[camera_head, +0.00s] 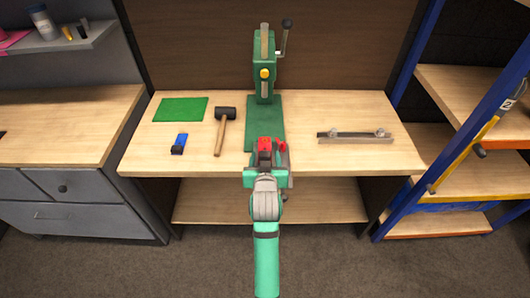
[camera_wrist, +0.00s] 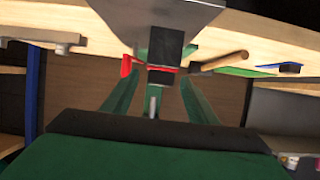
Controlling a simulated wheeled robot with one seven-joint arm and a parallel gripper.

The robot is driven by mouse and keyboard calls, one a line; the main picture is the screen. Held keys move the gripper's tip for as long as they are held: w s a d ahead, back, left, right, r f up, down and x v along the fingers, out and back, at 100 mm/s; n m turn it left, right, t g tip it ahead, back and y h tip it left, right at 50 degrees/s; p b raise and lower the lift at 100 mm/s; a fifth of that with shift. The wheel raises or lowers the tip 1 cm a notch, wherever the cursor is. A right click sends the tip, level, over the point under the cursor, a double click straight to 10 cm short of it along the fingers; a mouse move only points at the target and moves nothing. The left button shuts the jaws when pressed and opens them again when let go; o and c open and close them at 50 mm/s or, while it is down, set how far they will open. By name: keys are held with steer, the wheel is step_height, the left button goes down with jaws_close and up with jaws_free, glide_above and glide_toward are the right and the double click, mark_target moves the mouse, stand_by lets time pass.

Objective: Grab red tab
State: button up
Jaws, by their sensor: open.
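A small red tab (camera_head: 283,147) shows just right of my gripper in the head view, near the front edge of the bench. In the wrist view, red (camera_wrist: 126,67) shows beside a dark block. My gripper (camera_head: 266,152) is open above the front of the green press base, with another red patch at its end. I cannot tell whether it touches the tab. In the wrist view two green finger-like bars flank the centre of my gripper (camera_wrist: 160,75). Nothing is clearly held between them.
A green press (camera_head: 264,75) stands at the back of the wooden bench (camera_head: 340,110). Left are a mallet (camera_head: 221,130), a blue object (camera_head: 179,144) and a green mat (camera_head: 181,109). A metal bar (camera_head: 355,137) lies right. Blue-framed shelves (camera_head: 405,65) stand farther right.

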steer(key=shift+w, duration=0.1)
steer(key=c, duration=1)
steer(key=shift+r, duration=0.1)
